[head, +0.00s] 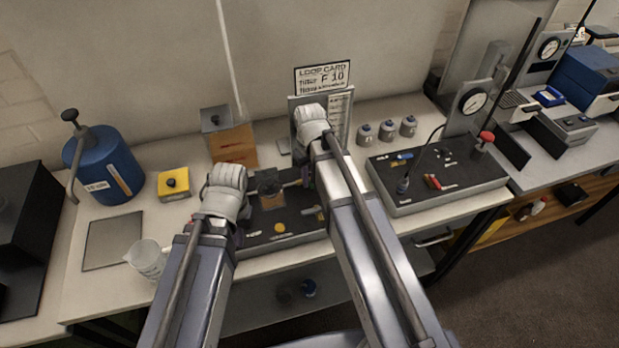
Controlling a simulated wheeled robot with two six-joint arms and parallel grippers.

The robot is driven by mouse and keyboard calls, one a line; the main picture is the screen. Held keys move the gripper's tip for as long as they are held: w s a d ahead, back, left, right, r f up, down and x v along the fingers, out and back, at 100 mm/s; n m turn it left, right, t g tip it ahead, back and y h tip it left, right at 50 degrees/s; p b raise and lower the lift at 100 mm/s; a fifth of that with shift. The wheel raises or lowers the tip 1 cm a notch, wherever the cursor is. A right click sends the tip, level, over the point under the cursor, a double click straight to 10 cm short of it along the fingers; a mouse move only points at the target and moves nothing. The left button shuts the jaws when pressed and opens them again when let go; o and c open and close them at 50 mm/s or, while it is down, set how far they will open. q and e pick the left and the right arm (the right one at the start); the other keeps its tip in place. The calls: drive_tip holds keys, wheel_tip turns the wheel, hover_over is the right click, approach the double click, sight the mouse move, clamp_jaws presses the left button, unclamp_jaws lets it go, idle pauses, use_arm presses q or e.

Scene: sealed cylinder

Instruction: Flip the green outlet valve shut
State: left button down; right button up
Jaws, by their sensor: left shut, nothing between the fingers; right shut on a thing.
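The black-topped panel (285,238) sits mid-bench between my two arms, with a small dark fixture (268,185) on it. A yellow-tan piece (320,214) is at its right side and a yellow disc (279,228) near its front. I cannot make out a green outlet valve; my arms cover parts of the panel. My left gripper (238,208) is at the panel's left edge, shut and empty, its fingers mostly hidden by the wrist. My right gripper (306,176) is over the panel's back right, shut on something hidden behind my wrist.
A blue canister (103,165), a yellow box (173,184) and a clear beaker (146,258) stand at left. A wooden block (233,145) and a card stand (340,115) are behind. Several grey pots (387,130) and a gauge panel (440,180) are at right.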

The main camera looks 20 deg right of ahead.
clamp_jaws()
drive_tip(key=shift+a+m, duration=0.35)
drive_tip(key=shift+m, duration=0.95)
drive_tip(key=o, duration=0.7)
unclamp_jaws()
drive_tip(key=shift+c, duration=0.2)
use_arm(q)
drive_tip(key=shift+r, duration=0.15)
use_arm(e)
drive_tip(key=shift+r, duration=0.1)
